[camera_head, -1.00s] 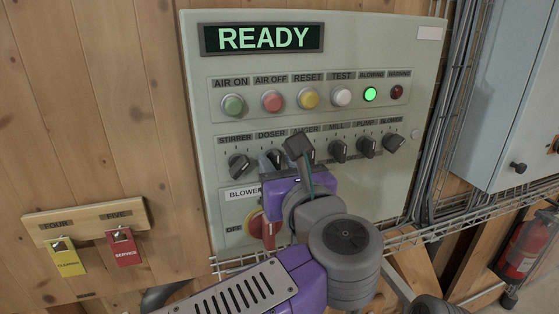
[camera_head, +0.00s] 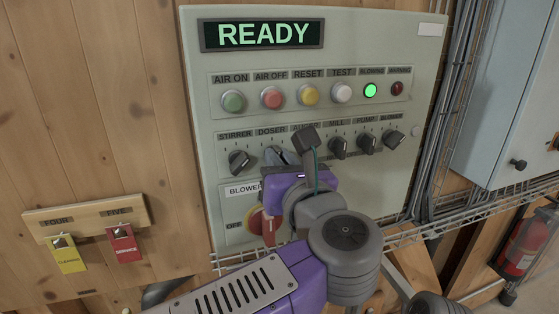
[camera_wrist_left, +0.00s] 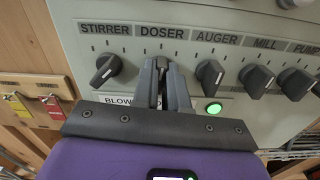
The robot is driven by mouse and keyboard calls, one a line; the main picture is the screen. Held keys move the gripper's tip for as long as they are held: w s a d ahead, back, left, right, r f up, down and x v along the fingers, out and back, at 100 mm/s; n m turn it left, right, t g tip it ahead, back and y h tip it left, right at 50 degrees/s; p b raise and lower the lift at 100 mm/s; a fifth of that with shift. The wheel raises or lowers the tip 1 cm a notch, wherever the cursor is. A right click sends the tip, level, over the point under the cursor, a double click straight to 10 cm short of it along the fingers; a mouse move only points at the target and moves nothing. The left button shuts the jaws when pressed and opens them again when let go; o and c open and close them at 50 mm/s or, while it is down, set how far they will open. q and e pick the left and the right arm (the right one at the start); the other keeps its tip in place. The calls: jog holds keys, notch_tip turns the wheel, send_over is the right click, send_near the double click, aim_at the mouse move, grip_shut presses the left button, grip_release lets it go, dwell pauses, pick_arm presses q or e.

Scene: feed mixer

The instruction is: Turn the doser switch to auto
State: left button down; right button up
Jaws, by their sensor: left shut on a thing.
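The doser switch (camera_wrist_left: 160,88) is a dark rotary knob under the DOSER label, second from the left in the switch row. My left gripper (camera_wrist_left: 163,80) is shut on it, one finger on each side. In the head view my left gripper (camera_head: 283,157) reaches the panel at the doser switch, and its fingers and wrist hide most of the knob. I cannot read which mark the knob points to. My right gripper is not in view.
The stirrer switch (camera_head: 240,162) is left of the doser, and the auger switch (camera_wrist_left: 210,73) is close on the right. A red rotary handle (camera_head: 268,226) sits below, partly behind my arm. The display (camera_head: 262,34) reads READY. Wire trays (camera_head: 420,235) run below and right.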

pick_arm(q)
jog(key=shift+d+m+p, duration=0.1)
jog(key=shift+m+p, duration=0.55)
jog(key=shift+m, duration=3.25)
jog(key=shift+f, duration=0.1)
jog(key=c, duration=1.2)
grip_release()
jog(key=shift+o, duration=0.2)
jog(key=b+v, duration=0.1)
jog(key=v, duration=0.6)
jog(key=shift+s+b, duration=0.25)
jog(key=shift+b, duration=0.15)
jog(key=shift+d, duration=0.1)
